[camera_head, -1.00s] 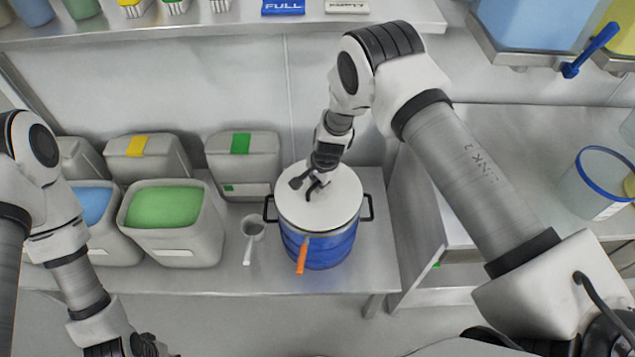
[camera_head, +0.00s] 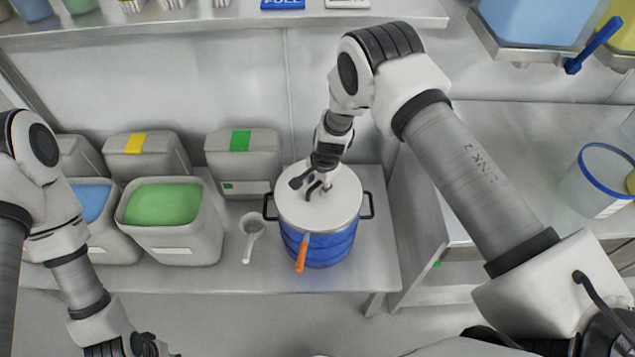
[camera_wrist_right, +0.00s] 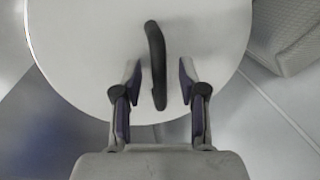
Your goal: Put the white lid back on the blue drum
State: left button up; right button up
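The white lid (camera_head: 344,204) lies over the top of the blue drum (camera_head: 331,247) and looks level. Whether it is fully seated all round cannot be told. In the right wrist view the lid (camera_wrist_right: 85,70) carries a dark bar handle (camera_wrist_right: 156,65). My right gripper (camera_head: 320,188) is just above the lid. In the right wrist view its fingers (camera_wrist_right: 157,92) stand apart on either side of the handle, with gaps to it. My left gripper (camera_head: 148,348) is at the bottom left edge, away from the drum, and its fingers are mostly cut off.
An orange-handled tool (camera_head: 302,253) shows at the drum's front. A scoop (camera_head: 250,238) lies left of the drum. Bins with green (camera_head: 163,204) and blue contents stand farther left, lidded bins (camera_head: 243,156) behind. A shelf (camera_head: 220,25) runs above. A clear tub (camera_head: 597,180) stands right.

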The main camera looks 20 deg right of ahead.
jog(key=shift+r, duration=0.1)
notch_tip(320, 180, up, 12)
jog(key=s+d, duration=0.1)
jog(key=s, duration=0.1)
jog(key=shift+f, duration=0.2)
dwell(0.3)
